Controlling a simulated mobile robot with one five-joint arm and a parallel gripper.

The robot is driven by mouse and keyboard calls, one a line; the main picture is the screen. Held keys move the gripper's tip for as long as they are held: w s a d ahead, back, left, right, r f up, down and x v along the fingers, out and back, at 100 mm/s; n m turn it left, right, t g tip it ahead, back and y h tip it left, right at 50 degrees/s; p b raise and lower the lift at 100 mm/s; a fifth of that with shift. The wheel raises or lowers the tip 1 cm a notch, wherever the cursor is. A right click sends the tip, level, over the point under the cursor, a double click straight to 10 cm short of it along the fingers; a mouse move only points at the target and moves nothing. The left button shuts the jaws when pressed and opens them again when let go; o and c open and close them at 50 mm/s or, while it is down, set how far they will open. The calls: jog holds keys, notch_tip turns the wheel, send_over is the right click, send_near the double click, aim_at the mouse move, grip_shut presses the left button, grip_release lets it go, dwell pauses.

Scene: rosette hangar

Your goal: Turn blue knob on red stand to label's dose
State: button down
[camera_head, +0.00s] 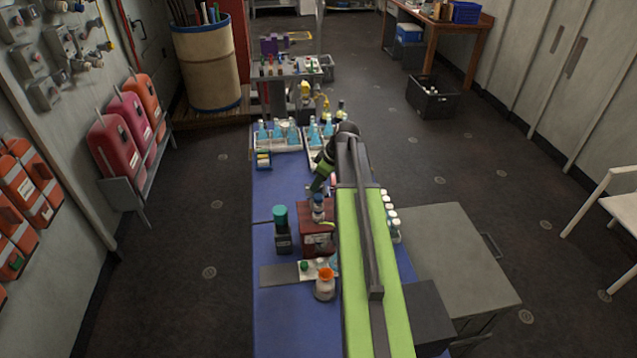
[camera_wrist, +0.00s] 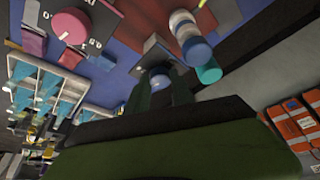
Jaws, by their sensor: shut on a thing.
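The red stand (camera_head: 314,238) is a dark red box on the blue bench, with a pale label (camera_head: 319,240) on it too small to read. A white bottle with a blue cap (camera_head: 318,203) stands on or at its top. My gripper (camera_wrist: 163,88) reaches down behind the stand from the far side. In the wrist view its two dark fingers are shut on a small rounded blue thing, apparently the blue knob (camera_wrist: 160,80), in front of a grey plate (camera_wrist: 155,50). The knob's pointer and scale are hidden.
A teal-capped bottle (camera_head: 280,217) stands left of the red stand, and an orange-capped white bottle (camera_head: 325,285) in front. A pink dial knob (camera_wrist: 72,25) shows at upper left in the wrist view. Racks of blue flasks (camera_head: 278,136) stand farther back. White-capped vials (camera_head: 390,215) line the right.

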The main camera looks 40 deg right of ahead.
jog(key=c, duration=1.1)
grip_release()
jog(key=p+v, duration=1.6)
jog(key=v, duration=0.1)
jog(key=shift+r, duration=0.2)
